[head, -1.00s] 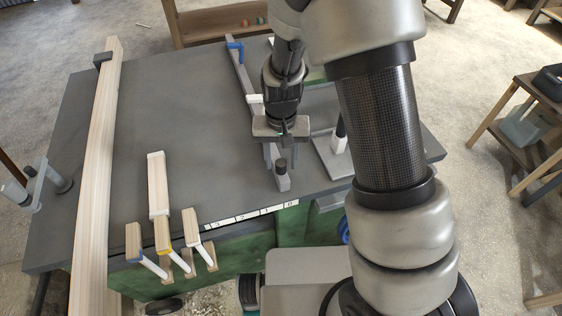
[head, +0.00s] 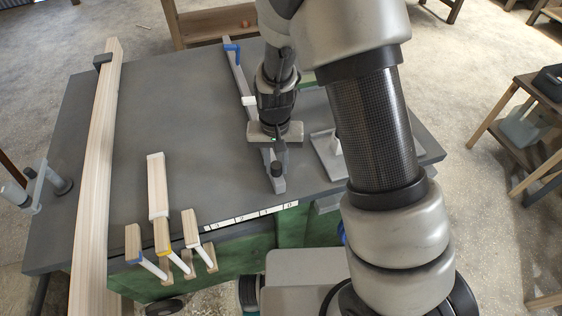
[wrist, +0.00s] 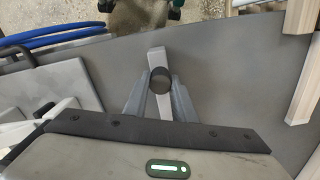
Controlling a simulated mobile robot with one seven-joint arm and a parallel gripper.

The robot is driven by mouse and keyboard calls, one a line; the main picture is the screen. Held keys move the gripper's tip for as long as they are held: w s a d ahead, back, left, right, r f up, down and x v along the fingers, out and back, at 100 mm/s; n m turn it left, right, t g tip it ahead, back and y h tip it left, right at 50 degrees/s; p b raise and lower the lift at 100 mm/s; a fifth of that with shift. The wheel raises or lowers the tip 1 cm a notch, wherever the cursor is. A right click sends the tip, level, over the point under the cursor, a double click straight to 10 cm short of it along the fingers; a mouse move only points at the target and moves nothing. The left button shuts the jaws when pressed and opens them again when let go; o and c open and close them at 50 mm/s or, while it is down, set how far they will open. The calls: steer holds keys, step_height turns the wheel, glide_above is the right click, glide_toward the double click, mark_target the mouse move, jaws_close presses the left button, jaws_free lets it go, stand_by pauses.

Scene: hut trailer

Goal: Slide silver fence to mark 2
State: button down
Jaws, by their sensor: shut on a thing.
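The silver fence (head: 279,185) is a long grey bar lying across the dark table, with a black knob (head: 277,169) near its front end. The white scale strip (head: 250,214) runs along the table's front edge. The fence's front end is close to the strip's right part, between the 1 and 0 marks. My wrist hides part of the fence.
A blue clamp (head: 233,48) is at the fence's far end. A long wooden board (head: 97,170) lies along the left side. Wooden blocks with white rods (head: 162,236) stand at the front left. A grey plate (head: 330,158) is to the right.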

steer(key=s+a, duration=0.1)
steer(key=a, duration=0.3)
steer(key=s+a, duration=0.1)
steer(key=a, duration=0.3)
steer(key=s+a, duration=0.1)
steer(key=a, duration=0.3)
steer(key=shift+s+a+p, duration=0.25)
steer(key=shift+p, duration=0.15)
steer(key=c, duration=1.5)
jaws_free()
steer(key=shift+d, duration=0.1)
steer(key=shift+r, duration=0.1)
step_height(320, 180, up, 17)
steer(key=shift+r+p, duration=0.15)
steer(key=shift+p, duration=0.35)
